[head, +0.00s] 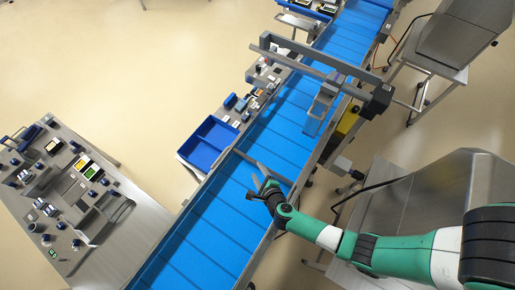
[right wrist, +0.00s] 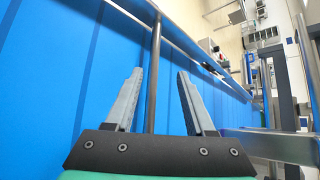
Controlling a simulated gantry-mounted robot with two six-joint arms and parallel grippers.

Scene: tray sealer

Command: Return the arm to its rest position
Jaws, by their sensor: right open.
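My right arm reaches in from the lower right in the head view. Its gripper (head: 262,187) is over the blue conveyor belt (head: 215,217). In the right wrist view the two grey fingers of the right gripper (right wrist: 160,98) stand apart with nothing held between them. A thin metal rod (right wrist: 153,70) runs behind the gap between the fingers; I cannot tell if it touches them. My left gripper does not show in either view.
A grey gantry frame (head: 318,62) spans the belt above my right gripper. A blue bin (head: 208,142) sits left of the belt. A metal bench with small parts (head: 140,240) stands at lower left. A steel housing (head: 385,215) is close beside my right arm.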

